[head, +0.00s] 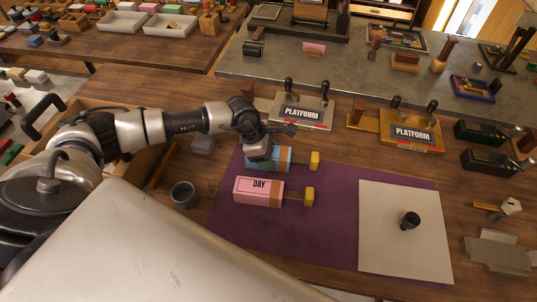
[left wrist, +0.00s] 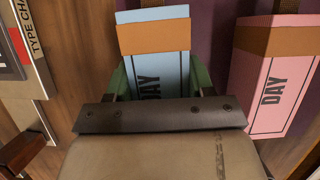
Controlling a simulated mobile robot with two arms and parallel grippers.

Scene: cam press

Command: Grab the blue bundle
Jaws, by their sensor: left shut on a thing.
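The blue bundle (head: 283,155) lies on the purple mat (head: 321,240), with a brown band and a yellow end piece at its right. In the left wrist view the blue bundle (left wrist: 155,65) carries the word DAY and a brown band. My left gripper (head: 262,152) comes over its left end and is shut on it, with green fingers on both sides in the left wrist view (left wrist: 158,85). The lower part of the bundle is hidden behind my gripper. My right gripper does not show.
A pink DAY bundle (head: 258,190) lies close in front of the blue one. A metal cup (head: 184,194) stands left of the mat. A white sheet (head: 385,245) with a black-handled stamp (head: 410,221) lies at right. Two PLATFORM trays (head: 303,113) (head: 411,132) stand behind.

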